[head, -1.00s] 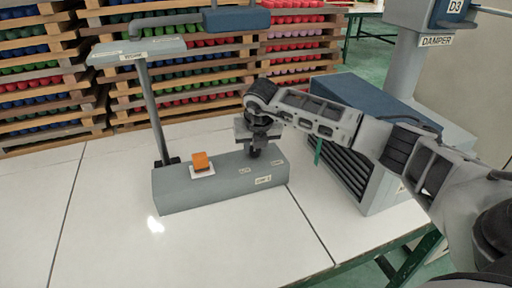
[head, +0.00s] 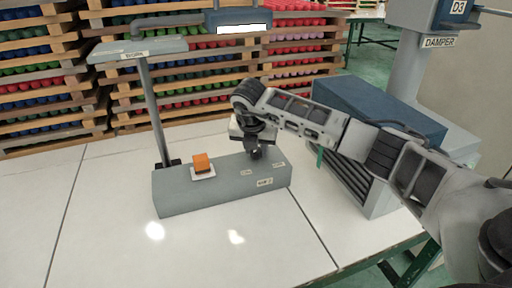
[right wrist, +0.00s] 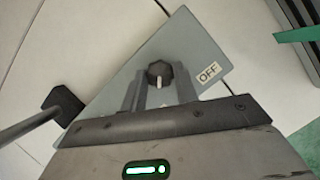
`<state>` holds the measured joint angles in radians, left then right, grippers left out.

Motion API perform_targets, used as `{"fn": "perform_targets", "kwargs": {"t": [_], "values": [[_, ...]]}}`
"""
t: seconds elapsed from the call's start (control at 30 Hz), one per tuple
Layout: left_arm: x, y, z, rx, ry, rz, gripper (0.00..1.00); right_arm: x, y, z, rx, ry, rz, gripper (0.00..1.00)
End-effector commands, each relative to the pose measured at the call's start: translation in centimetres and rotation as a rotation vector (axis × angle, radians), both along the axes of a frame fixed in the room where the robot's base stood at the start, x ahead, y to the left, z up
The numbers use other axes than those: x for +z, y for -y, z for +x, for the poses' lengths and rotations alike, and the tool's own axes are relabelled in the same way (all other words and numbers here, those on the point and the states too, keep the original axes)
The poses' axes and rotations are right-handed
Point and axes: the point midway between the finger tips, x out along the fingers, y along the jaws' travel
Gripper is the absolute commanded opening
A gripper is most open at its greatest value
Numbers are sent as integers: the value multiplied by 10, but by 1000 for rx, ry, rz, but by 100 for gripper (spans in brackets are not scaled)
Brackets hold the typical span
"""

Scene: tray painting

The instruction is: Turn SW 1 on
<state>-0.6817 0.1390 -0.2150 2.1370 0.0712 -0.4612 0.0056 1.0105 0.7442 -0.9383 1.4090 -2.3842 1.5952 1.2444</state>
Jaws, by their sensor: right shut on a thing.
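A grey switch box (head: 215,196) lies on the white table. Its black knob (right wrist: 159,73) has a white pointer line and shows in the right wrist view, with an OFF label (right wrist: 209,72) to its right. My right gripper (right wrist: 159,88) points down at the box and is shut on the knob, a finger on each side. In the head view the right gripper (head: 254,150) hides most of the knob. The left gripper is not in view.
An orange button (head: 202,163) on a white plate sits at the box's left. Behind it rises a lamp post (head: 154,115); its blue lamp head (head: 237,16) has a lit white panel. A blue-topped unit (head: 375,108) stands right. The front table (head: 110,225) is clear.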

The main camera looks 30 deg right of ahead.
Motion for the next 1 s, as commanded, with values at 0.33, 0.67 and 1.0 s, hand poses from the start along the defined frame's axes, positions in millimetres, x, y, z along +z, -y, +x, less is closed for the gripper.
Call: {"fn": "perform_targets", "kwargs": {"t": [0.33, 0.67, 1.0], "values": [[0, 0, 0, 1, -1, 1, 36, 1, 0, 0, -1, 2, 1, 52], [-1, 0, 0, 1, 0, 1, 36, 9, -2, -2, 0, 2, 1, 52], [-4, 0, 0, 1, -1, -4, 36, 78, -22, -22, 2, 7, 1, 52]]}}
